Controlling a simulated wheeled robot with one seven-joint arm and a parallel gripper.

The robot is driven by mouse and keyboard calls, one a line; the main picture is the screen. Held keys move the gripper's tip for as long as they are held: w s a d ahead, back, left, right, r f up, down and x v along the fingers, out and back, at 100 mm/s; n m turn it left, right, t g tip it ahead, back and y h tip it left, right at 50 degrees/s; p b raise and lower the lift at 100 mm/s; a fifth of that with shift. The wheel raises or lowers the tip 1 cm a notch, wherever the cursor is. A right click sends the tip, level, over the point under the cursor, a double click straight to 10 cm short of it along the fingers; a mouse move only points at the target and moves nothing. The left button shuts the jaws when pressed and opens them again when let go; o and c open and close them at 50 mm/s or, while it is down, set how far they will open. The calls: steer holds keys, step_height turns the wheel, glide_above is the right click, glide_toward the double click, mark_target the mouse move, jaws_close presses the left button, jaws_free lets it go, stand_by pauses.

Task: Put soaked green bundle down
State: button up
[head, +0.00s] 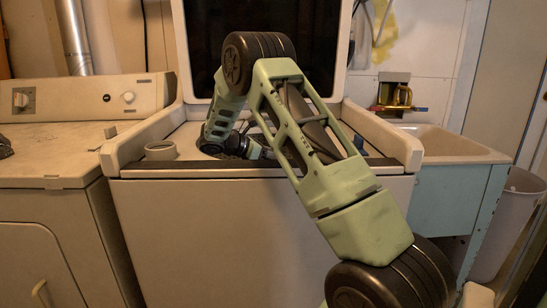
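The soaked green bundle cannot be made out in the head view. My arm bends down through the open top of the white washing machine (240,240). The dark wrist end of the arm shows just above the washer's front edge. The fingers of my gripper are hidden behind that edge, so I cannot see what they hold, if anything.
The washer's lid (351,25) stands raised. A pale round cup-like piece (160,151) is at the left of the opening. A dryer (55,190) stands left. A utility sink (450,140) with a brass faucet (403,97) and a bin (515,215) are right.

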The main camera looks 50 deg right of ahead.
steer(key=shift+f, duration=0.15)
steer(key=shift+f, duration=0.35)
steer(key=o, duration=1.2)
steer(key=shift+c, duration=0.2)
steer(key=shift+r, duration=0.15)
steer(key=p+v, duration=0.1)
steer(key=v, duration=0.7)
steer(key=shift+d+r, duration=0.2)
steer(key=shift+r, duration=0.15)
